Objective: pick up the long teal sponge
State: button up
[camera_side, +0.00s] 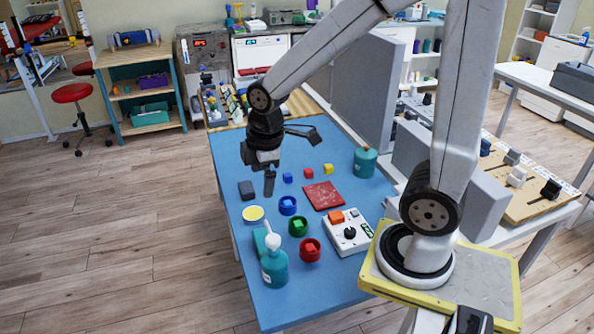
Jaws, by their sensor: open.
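The teal sponge (260,240) is a teal block near the left front edge of the blue table. A teal pump bottle with a white top (273,268) stands in front of it and hides part of it, so its full length cannot be seen. My gripper (270,182) is open and hangs above the far left part of the table, over the area by a dark blue-grey block (246,190). It is well behind the sponge in the picture and apart from it. Nothing shows between its fingers.
Near the sponge are a yellow disc (253,214) and blue (288,205), green (298,227) and red (310,250) round pieces. A red square pad (322,195), a white device (350,235) and a teal jar (365,162) stand further right. The blue table's (290,304) front is clear.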

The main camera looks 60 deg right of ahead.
jog(key=w+d+n, duration=0.1)
jog(key=n, duration=0.3)
jog(key=n+g, duration=0.2)
jog(key=n, duration=1.1)
send_over(263, 237)
notch_tip(263, 237, down, 18)
jog(key=shift+r, duration=0.2)
jog(key=shift+f, duration=0.1)
jog(key=shift+f, duration=1.2)
jog(key=shift+f, duration=2.55)
